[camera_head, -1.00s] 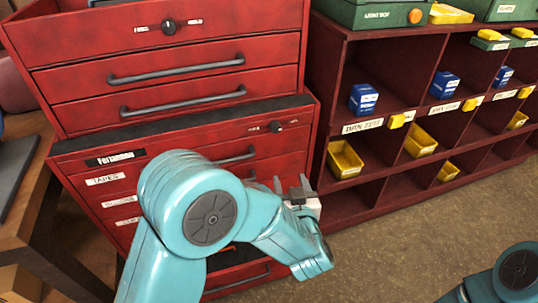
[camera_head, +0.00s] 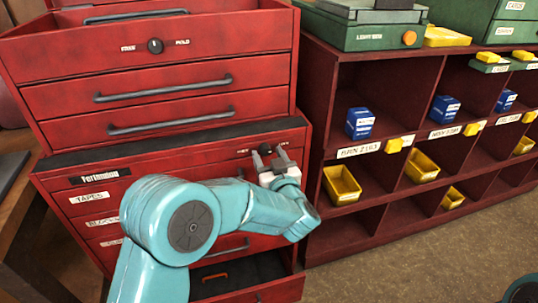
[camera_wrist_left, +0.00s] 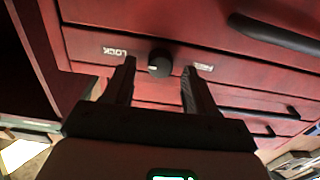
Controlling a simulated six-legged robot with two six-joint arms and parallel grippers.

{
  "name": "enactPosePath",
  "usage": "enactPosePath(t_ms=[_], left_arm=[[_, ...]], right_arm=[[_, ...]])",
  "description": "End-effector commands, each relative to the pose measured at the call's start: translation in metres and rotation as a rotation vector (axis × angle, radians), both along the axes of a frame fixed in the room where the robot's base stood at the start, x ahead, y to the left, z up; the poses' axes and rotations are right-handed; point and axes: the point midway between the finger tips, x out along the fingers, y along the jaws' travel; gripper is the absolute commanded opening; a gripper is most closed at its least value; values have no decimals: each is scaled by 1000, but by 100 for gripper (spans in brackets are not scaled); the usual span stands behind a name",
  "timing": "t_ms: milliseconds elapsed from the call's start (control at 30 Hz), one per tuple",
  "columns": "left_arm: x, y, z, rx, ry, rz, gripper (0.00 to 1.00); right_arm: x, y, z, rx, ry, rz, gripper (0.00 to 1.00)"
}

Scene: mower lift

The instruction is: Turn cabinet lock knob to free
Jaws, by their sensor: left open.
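The cabinet lock knob (camera_wrist_left: 160,63) is black and round, between a LOCK label (camera_wrist_left: 114,51) and a FREE label (camera_wrist_left: 203,67) on the red cabinet front. The left wrist view shows these labels upside down. The knob's pale mark lies on its LOCK side. My left gripper (camera_wrist_left: 159,80) is open, one finger on each side of the knob; I cannot tell whether they touch it. In the head view, my left gripper (camera_head: 268,157) is at the right end of the lower cabinet's top strip, partly covering the knob. My right gripper is out of view.
The upper red chest has another knob (camera_head: 155,46) marked FREE and HOLD. A low drawer (camera_head: 240,272) stands open below my left arm, with an orange item inside. A dark red cubby shelf (camera_head: 318,85) with blue boxes and yellow bins stands to the right.

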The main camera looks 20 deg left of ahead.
Motion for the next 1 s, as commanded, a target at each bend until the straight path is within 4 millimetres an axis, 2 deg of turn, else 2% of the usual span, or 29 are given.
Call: enactPosePath(t_ms=[133, 400, 567, 600, 1000], left_arm=[[8, 5, 0, 1, -1, 1, 57], [10, 4, 0, 0, -1, 0, 57], [10, 3, 0, 0, -1, 0, 5], [10, 3, 0, 0, -1, 1, 0], [9, 3, -3, -60, -42, 1, 1]], right_arm=[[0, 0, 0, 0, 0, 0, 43], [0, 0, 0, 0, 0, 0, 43], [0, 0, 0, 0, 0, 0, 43], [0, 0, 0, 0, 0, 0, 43], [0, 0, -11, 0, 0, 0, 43]])
